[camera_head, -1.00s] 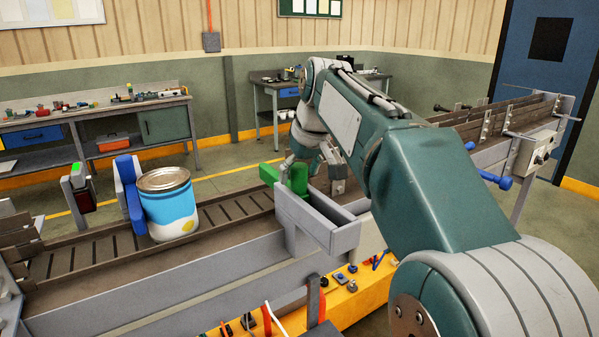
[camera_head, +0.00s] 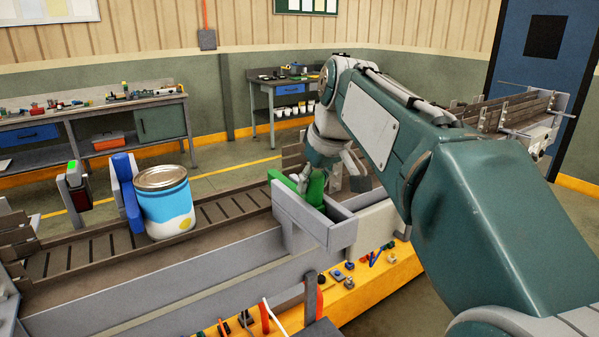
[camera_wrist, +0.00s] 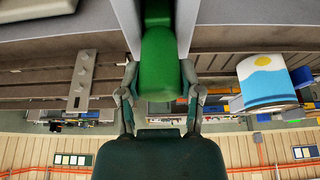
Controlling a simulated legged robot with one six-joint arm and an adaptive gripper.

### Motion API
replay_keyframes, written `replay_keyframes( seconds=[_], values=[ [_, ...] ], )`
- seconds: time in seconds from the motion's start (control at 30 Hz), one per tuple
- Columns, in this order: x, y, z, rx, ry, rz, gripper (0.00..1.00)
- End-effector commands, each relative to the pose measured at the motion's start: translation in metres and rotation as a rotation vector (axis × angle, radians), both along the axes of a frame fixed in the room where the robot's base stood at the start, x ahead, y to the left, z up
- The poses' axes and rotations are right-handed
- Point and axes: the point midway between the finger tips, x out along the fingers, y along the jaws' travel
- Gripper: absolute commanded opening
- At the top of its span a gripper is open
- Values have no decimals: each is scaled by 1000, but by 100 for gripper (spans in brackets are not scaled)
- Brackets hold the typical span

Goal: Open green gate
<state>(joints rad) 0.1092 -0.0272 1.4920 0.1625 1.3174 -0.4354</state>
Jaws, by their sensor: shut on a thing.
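The green gate (camera_head: 316,187) shows in the head view beside the grey channel walls on the conveyor. A short green arm reaches left from its upright part. In the wrist view, the green gate (camera_wrist: 160,62) is a rounded green piece running up the middle between grey walls. My gripper (camera_wrist: 160,82) has one finger on each side of it and is shut on it. In the head view, my gripper (camera_head: 318,168) is at the gate's upper end, partly hidden by my arm. The gate's far end is hidden.
A blue and white can (camera_head: 167,208) stands on the roller conveyor (camera_head: 95,250) at left, against a blue stop (camera_head: 128,190). It also shows in the wrist view (camera_wrist: 267,85). A grey open box (camera_head: 345,232) borders the gate. Workbenches (camera_head: 100,128) stand behind.

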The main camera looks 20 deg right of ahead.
Motion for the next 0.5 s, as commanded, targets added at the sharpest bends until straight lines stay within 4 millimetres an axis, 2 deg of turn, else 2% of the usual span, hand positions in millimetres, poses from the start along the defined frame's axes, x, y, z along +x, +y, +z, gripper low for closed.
replay_keyframes(
  seconds=[0.03, 0.2, 0.33, 0.5],
  values=[
    [-11, -4, -1, 0, 3, -2, 0],
    [-39, -13, -1, 0, 5, -1, 0],
    [-50, -16, -2, 1, 7, -1, 0],
    [-53, -17, -3, 0, 9, 1, 0]
  ],
)
